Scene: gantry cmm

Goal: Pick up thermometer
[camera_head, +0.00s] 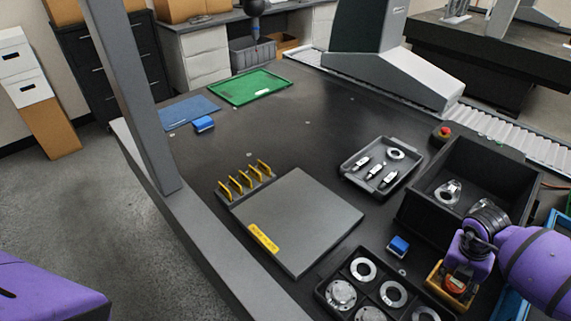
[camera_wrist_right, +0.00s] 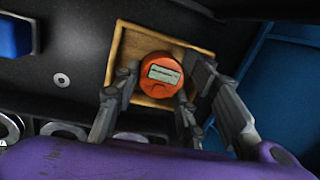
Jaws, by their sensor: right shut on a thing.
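The thermometer (camera_head: 456,285) is a round orange device with a small grey display. It also shows in the right wrist view (camera_wrist_right: 164,74), over a shallow wooden tray (camera_wrist_right: 180,47) at the lower right of the head view. My right gripper (camera_wrist_right: 166,88) is shut on the thermometer, with fingers on both sides of it. I cannot tell whether the thermometer still touches the tray floor. In the head view the right gripper partly covers the tray and the thermometer. Only a purple part of my left arm shows at the lower left; the left gripper is out of view.
A deep black bin (camera_head: 425,200) stands just behind the right gripper. A dark tray of metal rings (camera_head: 352,298) is left of the wooden tray, with a small blue block (camera_head: 398,246) nearby. A grey plate (camera_head: 300,220) lies mid-table.

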